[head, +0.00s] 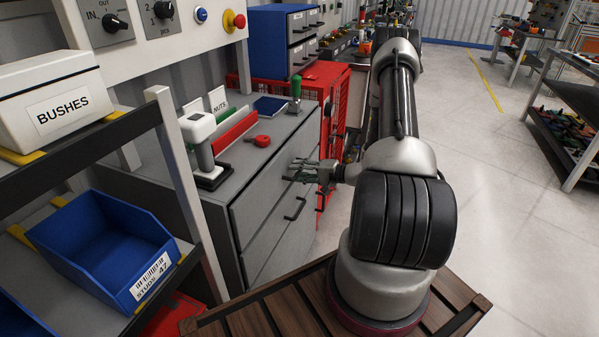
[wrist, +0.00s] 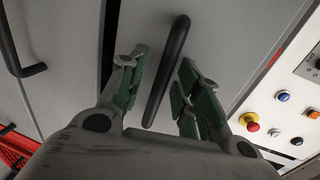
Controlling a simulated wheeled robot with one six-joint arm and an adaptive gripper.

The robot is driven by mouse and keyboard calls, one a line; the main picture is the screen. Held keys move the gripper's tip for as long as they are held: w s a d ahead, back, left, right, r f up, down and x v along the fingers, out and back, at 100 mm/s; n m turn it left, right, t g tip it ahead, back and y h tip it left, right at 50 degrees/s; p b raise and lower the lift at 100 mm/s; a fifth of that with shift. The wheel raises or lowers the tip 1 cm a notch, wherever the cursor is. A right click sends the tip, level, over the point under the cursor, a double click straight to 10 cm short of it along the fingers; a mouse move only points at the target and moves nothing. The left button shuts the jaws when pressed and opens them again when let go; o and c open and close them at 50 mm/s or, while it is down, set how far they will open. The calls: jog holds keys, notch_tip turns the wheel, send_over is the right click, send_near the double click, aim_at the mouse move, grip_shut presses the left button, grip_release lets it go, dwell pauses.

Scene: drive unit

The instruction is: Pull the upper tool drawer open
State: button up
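The upper tool drawer (head: 265,187) is the top grey front of the workbench cabinet and looks shut. Its dark bar handle (wrist: 167,70) runs between my gripper's two green-padded fingers in the wrist view. My gripper (head: 298,171) is open in front of this drawer. In the wrist view my gripper (wrist: 163,72) has one finger on each side of the handle, with gaps to the bar on both sides. In the head view the fingers largely hide the upper handle. The lower drawer's handle (head: 295,209) shows below my gripper, and at the left of the wrist view (wrist: 20,58).
On the cabinet top (head: 235,170) stand a white-and-grey device (head: 203,150), a red tool (head: 257,141) and a green-handled tool (head: 295,92). A red mesh cabinet (head: 340,125) stands just beyond the drawers. A shelf with a blue bin (head: 95,240) is at the left. Open floor lies at the right.

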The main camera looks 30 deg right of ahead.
grip_shut()
